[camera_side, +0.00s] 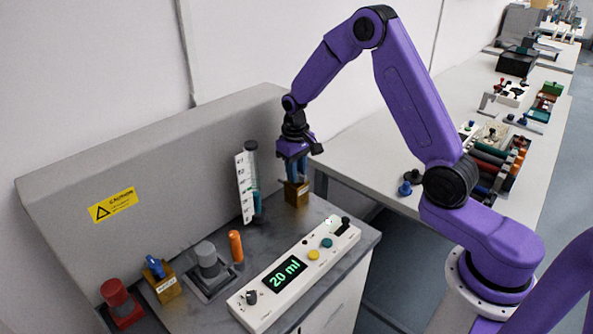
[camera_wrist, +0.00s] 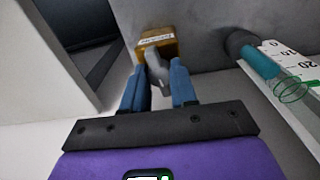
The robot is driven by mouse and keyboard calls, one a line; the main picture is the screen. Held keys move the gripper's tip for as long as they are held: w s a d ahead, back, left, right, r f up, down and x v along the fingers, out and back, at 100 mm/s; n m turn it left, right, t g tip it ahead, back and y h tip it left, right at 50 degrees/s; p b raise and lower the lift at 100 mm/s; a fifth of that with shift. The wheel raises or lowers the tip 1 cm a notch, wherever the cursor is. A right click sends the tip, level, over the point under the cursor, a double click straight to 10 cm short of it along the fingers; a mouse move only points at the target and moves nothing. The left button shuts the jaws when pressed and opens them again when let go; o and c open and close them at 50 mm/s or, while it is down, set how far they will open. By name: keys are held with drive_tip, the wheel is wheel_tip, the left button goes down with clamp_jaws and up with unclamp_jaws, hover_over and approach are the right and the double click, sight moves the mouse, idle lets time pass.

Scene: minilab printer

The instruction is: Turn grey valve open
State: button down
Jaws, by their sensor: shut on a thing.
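The grey valve handle (camera_wrist: 157,74) sits on a brass-coloured valve block (camera_wrist: 158,44) with a white label, in the wrist view. In the side view the block (camera_side: 297,193) stands at the back right of the bench, and my gripper mostly hides the handle there. My gripper (camera_side: 297,170) points down above the block. In the wrist view its two blue fingers (camera_wrist: 158,82) are on either side of the grey handle, shut on it. I cannot read from these frames how far the handle is turned.
A graduated cylinder (camera_side: 255,190) with a scale stands just left of the block. A control panel (camera_side: 295,275) reads 20 ml at the front. An orange cylinder (camera_side: 236,246), a grey knob (camera_side: 208,260), a blue-handled valve (camera_side: 155,267) and a red knob (camera_side: 117,297) stand farther left.

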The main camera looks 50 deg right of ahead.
drive_tip(key=shift+m, duration=0.6)
drive_tip(key=c, duration=0.9)
unclamp_jaws()
drive_tip(key=shift+r, duration=0.1)
drive_tip(key=r, duration=1.7)
drive_tip(key=shift+a+r, duration=0.15)
drive_tip(key=shift+a, duration=0.1)
